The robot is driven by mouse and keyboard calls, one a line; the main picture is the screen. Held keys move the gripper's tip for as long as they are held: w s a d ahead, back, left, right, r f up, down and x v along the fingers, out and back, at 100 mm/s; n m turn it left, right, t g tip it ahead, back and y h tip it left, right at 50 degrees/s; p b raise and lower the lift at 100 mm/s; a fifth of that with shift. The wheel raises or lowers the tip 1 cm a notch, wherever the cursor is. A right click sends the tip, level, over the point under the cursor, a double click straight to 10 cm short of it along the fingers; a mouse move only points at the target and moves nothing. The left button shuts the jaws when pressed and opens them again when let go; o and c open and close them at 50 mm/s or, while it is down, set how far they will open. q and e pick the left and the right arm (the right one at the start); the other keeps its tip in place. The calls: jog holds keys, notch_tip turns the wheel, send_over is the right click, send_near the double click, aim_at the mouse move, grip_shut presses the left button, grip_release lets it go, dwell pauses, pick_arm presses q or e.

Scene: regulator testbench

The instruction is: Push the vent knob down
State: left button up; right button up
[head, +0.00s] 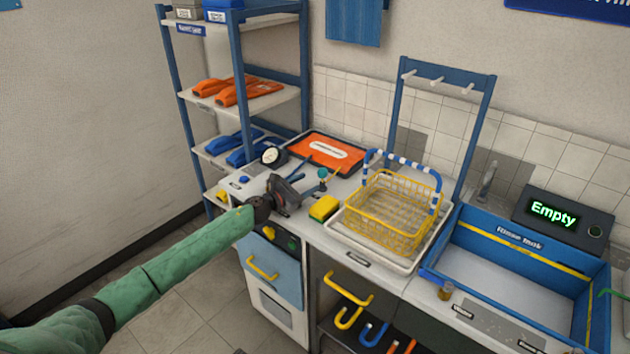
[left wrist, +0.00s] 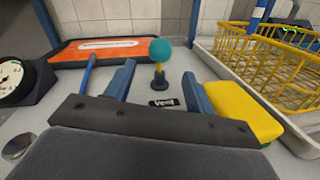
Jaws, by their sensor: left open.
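The vent knob (left wrist: 161,51) is a teal ball on a short yellow stem with a dark round base, upright on the counter behind a small black label reading "Vent". In the head view the knob (head: 322,173) stands just beyond my left gripper (head: 303,186). In the left wrist view my left gripper (left wrist: 158,88) is open and empty. Its two blue-grey fingers frame the knob from the near side, and the knob appears beyond the fingertips, apart from them. My right gripper is not in view.
A yellow sponge (head: 324,208) lies close right of the gripper, beside a yellow wire basket (head: 391,212) on a white tray. A pressure gauge (head: 272,156) stands to the left. An orange tray (head: 327,151) lies behind. A blue rinse tank (head: 455,221) is farther right.

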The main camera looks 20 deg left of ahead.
pick_arm(q)
jog(key=shift+v, duration=0.85)
jog(key=shift+s+a+f, duration=0.1)
jog(key=shift+s+a, duration=0.1)
jog(key=shift+s, duration=0.05)
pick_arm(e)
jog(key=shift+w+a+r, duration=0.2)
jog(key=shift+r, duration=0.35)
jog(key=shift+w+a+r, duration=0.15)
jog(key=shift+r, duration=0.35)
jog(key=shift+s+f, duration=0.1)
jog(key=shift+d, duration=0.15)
